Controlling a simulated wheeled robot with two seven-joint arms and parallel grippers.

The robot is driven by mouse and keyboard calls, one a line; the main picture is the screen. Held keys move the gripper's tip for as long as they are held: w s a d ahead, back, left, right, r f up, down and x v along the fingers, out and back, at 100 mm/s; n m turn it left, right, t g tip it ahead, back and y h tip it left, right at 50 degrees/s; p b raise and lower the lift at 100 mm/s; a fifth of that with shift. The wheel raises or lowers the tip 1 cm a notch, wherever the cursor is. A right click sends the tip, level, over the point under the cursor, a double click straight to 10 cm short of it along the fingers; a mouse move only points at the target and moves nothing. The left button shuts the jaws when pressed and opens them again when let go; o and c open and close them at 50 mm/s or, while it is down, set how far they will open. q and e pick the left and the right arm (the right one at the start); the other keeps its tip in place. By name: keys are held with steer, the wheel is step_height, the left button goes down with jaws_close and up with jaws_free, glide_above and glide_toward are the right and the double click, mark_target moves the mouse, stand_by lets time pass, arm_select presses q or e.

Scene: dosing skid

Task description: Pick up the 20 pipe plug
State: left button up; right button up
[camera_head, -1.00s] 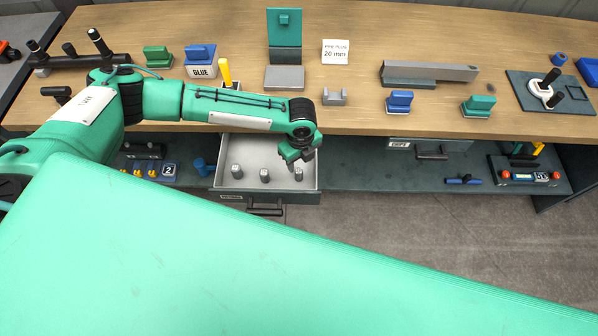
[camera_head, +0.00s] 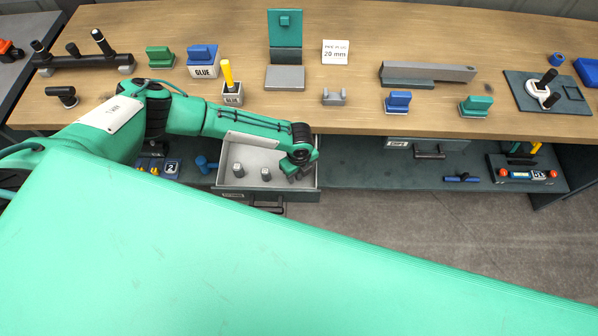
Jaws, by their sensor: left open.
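An open grey drawer (camera_head: 225,181) juts out below the bench's front edge. Two small grey pipe plugs, a left one (camera_head: 238,170) and a middle one (camera_head: 266,174), stand upright on its floor; their markings are too small to read. A third plug at the drawer's right side is now hidden behind my left gripper. My left gripper (camera_head: 299,173) points down into the right part of the drawer and is open. Whether its fingers are around or above the hidden plug cannot be told. A white sign (camera_head: 335,52) on the bench reads "PIPE PLUG 20 mm". My right gripper is not in view.
The wooden bench (camera_head: 440,35) holds a small grey cradle (camera_head: 334,96), a green-backed stand (camera_head: 285,60), a glue pot with yellow handle (camera_head: 230,85) and blue and green blocks. The drawer walls stand close around my left gripper.

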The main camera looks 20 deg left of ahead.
arm_select(q)
jaws_close()
